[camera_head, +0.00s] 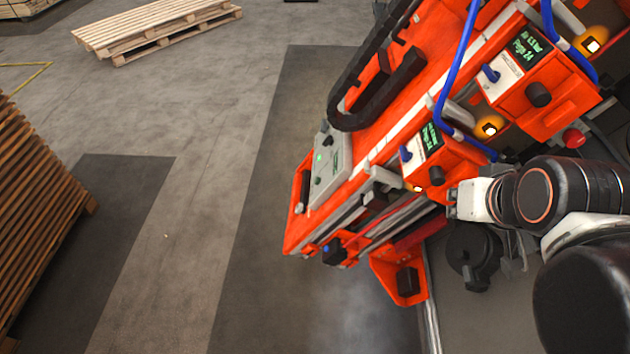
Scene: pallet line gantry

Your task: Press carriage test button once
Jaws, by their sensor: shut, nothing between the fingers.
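The orange carriage (375,130) of the gantry runs slanted across the right half of the head view. A grey control box (330,170) on its left side has a small lit green spot and other small controls. A blue button (326,249) sits on a small black housing at the carriage's lower end. No label is legible, so I cannot tell which one is the carriage test button. My gripper (452,203) is at the end of my arm on the right, beside the lower orange display box, well right of both controls. It looks shut and empty; its fingers are small and partly hidden.
Two orange boxes with green displays, the lower (437,160) and upper (537,85), carry blue hoses and black knobs. A red mushroom button (573,138) is near my arm. A black cable chain (385,80) loops above.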

